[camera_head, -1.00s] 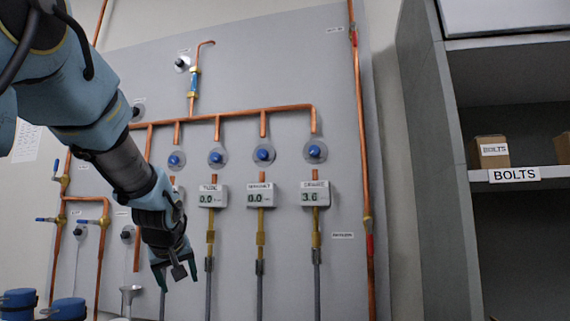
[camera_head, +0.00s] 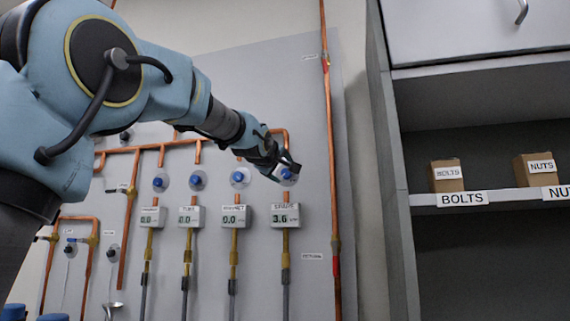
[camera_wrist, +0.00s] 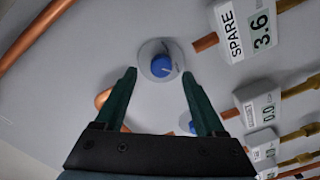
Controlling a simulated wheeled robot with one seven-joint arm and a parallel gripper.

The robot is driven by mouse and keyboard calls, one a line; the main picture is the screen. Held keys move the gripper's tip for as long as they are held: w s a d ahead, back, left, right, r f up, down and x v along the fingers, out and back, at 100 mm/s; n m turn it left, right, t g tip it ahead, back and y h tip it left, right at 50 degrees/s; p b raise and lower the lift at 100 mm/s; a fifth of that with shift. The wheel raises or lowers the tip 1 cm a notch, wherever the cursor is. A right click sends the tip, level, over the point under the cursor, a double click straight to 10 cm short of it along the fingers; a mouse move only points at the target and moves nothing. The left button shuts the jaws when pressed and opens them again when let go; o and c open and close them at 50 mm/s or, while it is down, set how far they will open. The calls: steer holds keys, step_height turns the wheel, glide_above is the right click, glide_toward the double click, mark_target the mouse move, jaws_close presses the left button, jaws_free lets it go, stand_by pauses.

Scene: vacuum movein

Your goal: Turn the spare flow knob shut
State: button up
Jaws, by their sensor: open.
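The spare flow knob (camera_head: 287,174) is a small blue knob on a pale round plate, on the grey panel above the meter labelled SPARE (camera_head: 285,216), which reads 3.6. In the wrist view the knob (camera_wrist: 162,67) has a pale pointer mark and lies ahead, between the lines of the two fingers. My gripper (camera_head: 287,168) is at the knob in the head view and partly overlaps it. In the wrist view my gripper (camera_wrist: 158,85) is open and empty, with a dark green finger on each side. I cannot tell whether a finger touches the knob.
Three more blue knobs (camera_head: 239,177) sit in a row to the left, above meters (camera_head: 235,217) reading 0.0 where legible. A copper pipe (camera_head: 330,130) runs vertically to the right. A shelf (camera_head: 440,199) with boxes stands further right.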

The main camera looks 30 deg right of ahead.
mark_target(286, 173)
steer(key=shift+p+x, duration=0.7)
steer(key=shift+x, duration=1.3)
steer(key=shift+f, duration=0.1)
steer(key=shift+c, duration=0.4)
jaws_close()
